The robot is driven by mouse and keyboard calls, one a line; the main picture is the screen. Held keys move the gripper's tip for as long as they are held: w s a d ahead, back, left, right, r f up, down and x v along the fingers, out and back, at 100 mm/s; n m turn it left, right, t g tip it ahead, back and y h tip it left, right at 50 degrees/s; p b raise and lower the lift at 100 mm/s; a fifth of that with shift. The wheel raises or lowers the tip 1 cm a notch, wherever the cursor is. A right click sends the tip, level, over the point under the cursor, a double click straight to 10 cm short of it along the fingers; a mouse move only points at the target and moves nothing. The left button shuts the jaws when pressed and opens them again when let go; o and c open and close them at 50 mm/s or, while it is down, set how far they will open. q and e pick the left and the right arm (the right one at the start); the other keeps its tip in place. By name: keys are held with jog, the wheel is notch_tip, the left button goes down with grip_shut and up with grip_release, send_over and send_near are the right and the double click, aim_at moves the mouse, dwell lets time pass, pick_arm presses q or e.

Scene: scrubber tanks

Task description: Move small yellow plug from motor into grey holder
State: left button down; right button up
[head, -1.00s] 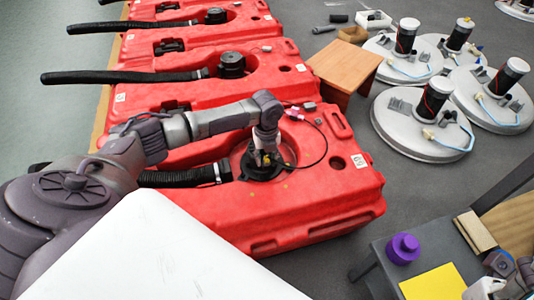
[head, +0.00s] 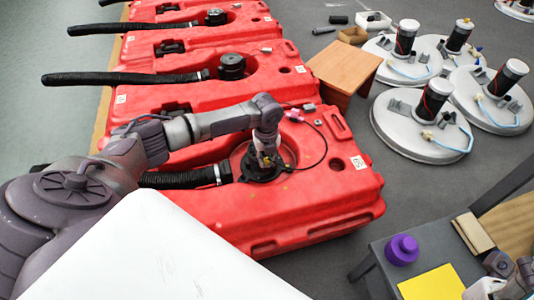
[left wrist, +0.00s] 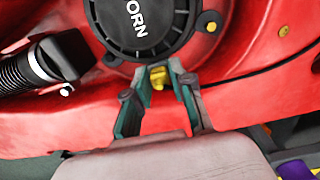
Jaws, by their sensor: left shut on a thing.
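The small yellow plug (left wrist: 157,77) sits at the rim of the round black motor (left wrist: 140,25) in the left wrist view. My left gripper (left wrist: 158,90) has a finger on each side of the plug and is shut on it. In the head view my left gripper (head: 265,160) reaches down over the motor (head: 252,172) on the nearest red tank (head: 300,205), and hides much of it. Of my right arm, only a part shows at the bottom right corner.
A pink connector (head: 294,115) with a black cable lies on the tank near the grey block. A black hose (head: 185,178) runs left from the motor. A wooden stool (head: 345,65) stands behind the tank. A purple container (head: 402,249) stands on the grey table at right.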

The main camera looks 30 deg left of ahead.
aim_at(267, 159)
pick_arm(q)
jog(key=shift+c, duration=1.6)
grip_release()
jog(key=shift+r, duration=0.1)
notch_tip(267, 159, up, 12)
